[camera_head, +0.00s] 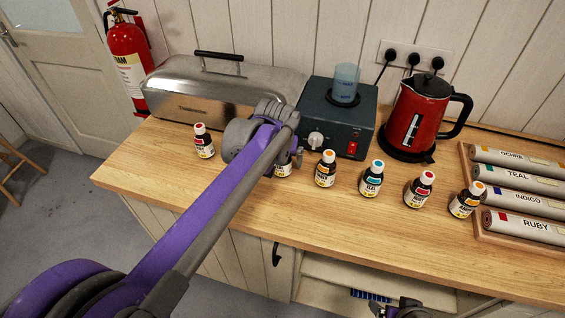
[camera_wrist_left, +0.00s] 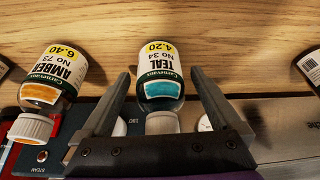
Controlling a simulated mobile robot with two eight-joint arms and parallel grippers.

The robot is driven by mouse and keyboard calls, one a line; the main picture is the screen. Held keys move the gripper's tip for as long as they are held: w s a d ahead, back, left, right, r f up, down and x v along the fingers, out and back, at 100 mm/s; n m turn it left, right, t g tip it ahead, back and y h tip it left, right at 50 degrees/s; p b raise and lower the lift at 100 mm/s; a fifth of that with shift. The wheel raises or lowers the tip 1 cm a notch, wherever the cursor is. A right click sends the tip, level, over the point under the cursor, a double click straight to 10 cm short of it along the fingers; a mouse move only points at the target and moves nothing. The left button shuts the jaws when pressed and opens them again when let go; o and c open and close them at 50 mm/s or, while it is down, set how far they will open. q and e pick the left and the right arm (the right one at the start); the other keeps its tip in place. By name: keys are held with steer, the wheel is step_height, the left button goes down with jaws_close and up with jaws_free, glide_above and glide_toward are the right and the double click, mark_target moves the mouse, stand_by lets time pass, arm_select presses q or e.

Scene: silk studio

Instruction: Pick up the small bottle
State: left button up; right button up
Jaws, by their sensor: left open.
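My left gripper (camera_head: 285,148) is open at the row of small bottles on the counter. In the left wrist view the open fingers (camera_wrist_left: 158,80) stand on either side of a small dark bottle (camera_wrist_left: 160,68) with a white cap and a label reading TEAL No 34; a gap shows on each side. In the head view this bottle (camera_head: 283,171) is mostly hidden behind the gripper. An amber bottle (camera_head: 325,169), also in the wrist view (camera_wrist_left: 52,78), stands beside it. Part of what looks like my right gripper (camera_head: 398,309) shows at the bottom edge; its fingers are unclear.
Other small bottles stand left (camera_head: 203,142) and right (camera_head: 371,179) of the gripper. Behind are a metal steamer box (camera_head: 205,95), a dark heater (camera_head: 330,115) with a beaker (camera_head: 345,82), and a red kettle (camera_head: 415,115). Fabric rolls (camera_head: 520,180) lie at right. The front counter is clear.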

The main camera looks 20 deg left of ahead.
arm_select(q)
jaws_close()
stand_by(0.5)
